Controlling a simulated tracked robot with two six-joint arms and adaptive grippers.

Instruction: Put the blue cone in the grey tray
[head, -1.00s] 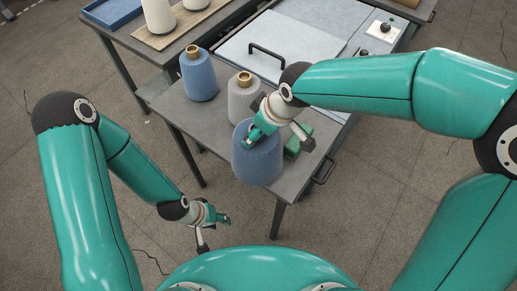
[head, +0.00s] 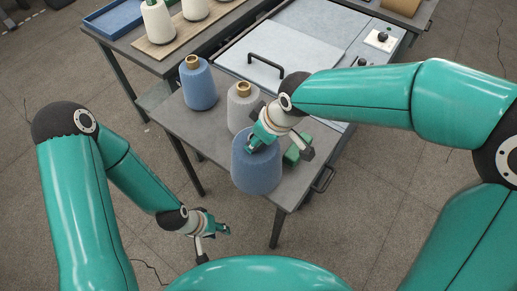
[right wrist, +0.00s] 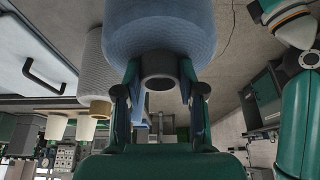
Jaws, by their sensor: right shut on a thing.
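A large blue cone (head: 256,172) with a grey tube is at the front edge of the small grey table (head: 222,150); whether its base is clear of the top cannot be told. My right gripper (head: 257,143) is shut on its tube from above. In the right wrist view the fingers (right wrist: 160,95) sit on both sides of the tube and the blue cone (right wrist: 160,30) fills the top. A second blue cone (head: 198,88) with a brown tip stands further left. My left gripper (head: 221,230) hangs low in front of the table; its jaw gap is unclear. No grey tray is clearly visible.
A grey cone (head: 243,108) stands close behind the held cone. A green object (head: 298,148) lies to its right. White cones (head: 158,22) stand on a wooden board, beside a blue tray (head: 108,18). A black handle (head: 266,64) rises from the panel behind.

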